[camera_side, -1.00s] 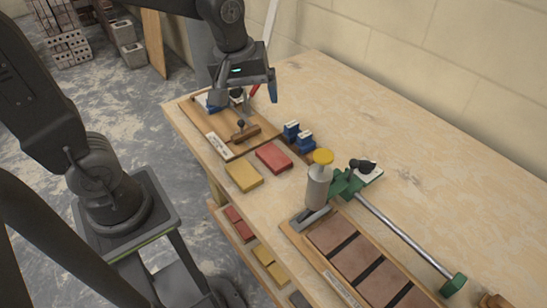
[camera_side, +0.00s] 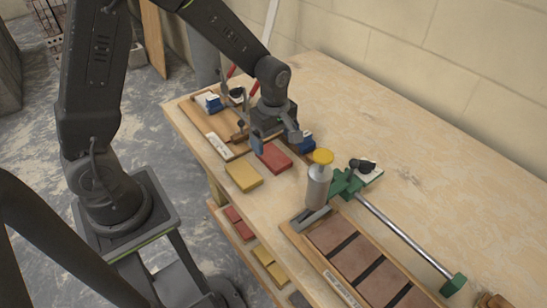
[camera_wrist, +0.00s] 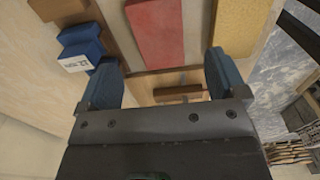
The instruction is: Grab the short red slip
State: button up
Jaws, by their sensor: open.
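A flat red slip (camera_side: 275,158) lies on the workbench beside a flat yellow block (camera_side: 243,176). In the wrist view the red slip (camera_wrist: 155,30) is at the top middle, just beyond my fingertips, and its far end is cut off by the frame. My gripper (camera_side: 276,141) is low over the bench at the red slip's back edge. In the wrist view my gripper (camera_wrist: 163,80) has its two blue fingers spread, with nothing held between them. I cannot tell how high the fingertips are above the slip.
Blue blocks (camera_wrist: 80,45) stand close to my left finger in the wrist view. A wooden board with tools (camera_side: 228,150) lies behind. A grey canister with a yellow cap (camera_side: 318,188) and a green clamp stand to the right. More red and yellow pieces lie on a lower shelf.

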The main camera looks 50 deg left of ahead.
aim_at(273, 156)
notch_tip(273, 156, down, 6)
jog(key=shift+a+r, duration=0.1)
jog(key=shift+r, duration=0.05)
dwell(0.3)
jog(key=c, duration=1.1)
jog(key=shift+w+r, duration=0.1)
jog(key=shift+r, duration=0.05)
